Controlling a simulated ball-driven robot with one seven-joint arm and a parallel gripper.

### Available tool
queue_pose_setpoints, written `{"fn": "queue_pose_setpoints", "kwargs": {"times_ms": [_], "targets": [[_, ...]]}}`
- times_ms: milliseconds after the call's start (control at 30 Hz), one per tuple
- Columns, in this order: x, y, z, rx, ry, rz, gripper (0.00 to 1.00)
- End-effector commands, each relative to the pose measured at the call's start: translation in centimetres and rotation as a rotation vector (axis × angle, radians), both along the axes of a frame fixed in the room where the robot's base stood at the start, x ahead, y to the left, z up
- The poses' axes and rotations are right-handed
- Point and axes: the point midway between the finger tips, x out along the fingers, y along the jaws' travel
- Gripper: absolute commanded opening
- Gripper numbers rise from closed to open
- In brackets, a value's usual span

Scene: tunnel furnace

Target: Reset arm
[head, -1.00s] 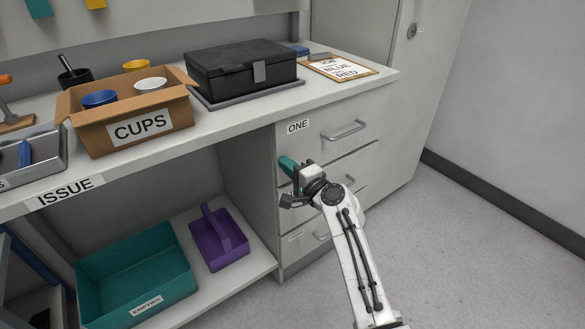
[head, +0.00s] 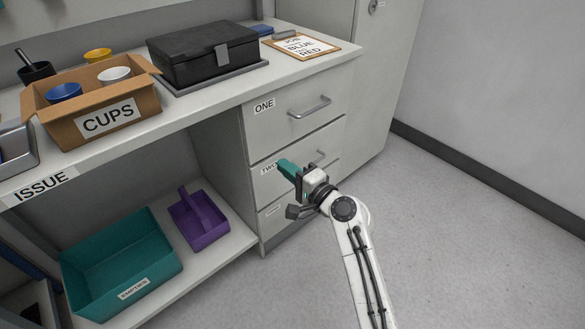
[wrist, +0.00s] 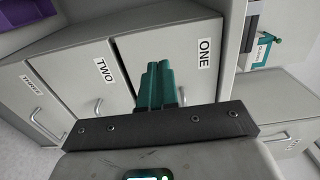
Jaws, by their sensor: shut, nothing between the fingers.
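My gripper (head: 287,168) has teal fingers and is held out in front of the drawer unit in the head view. In the wrist view its two fingers (wrist: 157,85) lie side by side, closed together with nothing between them. Behind them are the drawers labelled ONE (head: 290,118), TWO (wrist: 90,72) and THREE (wrist: 42,109), all closed. In the head view the fingers overlap the front of drawer TWO; whether they touch it cannot be told.
The counter (head: 215,95) holds a CUPS box (head: 108,118), a black case (head: 200,62) and a clipboard (head: 304,46). Below are a teal bin (head: 125,285) and a purple caddy (head: 205,232). Open floor (head: 450,240) lies to the right.

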Motion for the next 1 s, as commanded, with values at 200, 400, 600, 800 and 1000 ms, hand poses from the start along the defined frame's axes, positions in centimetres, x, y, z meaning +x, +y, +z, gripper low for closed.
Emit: {"fn": "queue_pose_setpoints", "kwargs": {"times_ms": [200, 400, 600, 800, 1000], "targets": [[-1.1, -1.2, 0.0, 0.001, 0.001, -0.002, 0.00], [-1.6, -1.5, -0.4, -0.016, 0.000, 0.002, 0.00], [-7.4, -5.4, -6.3, -0.314, -0.008, 0.068, 0.00], [-17.0, -12.5, -13.2, -0.743, 0.051, 0.183, 0.00], [-27.5, -20.5, -17.0, -1.100, 0.197, 0.304, 0.00]]}}
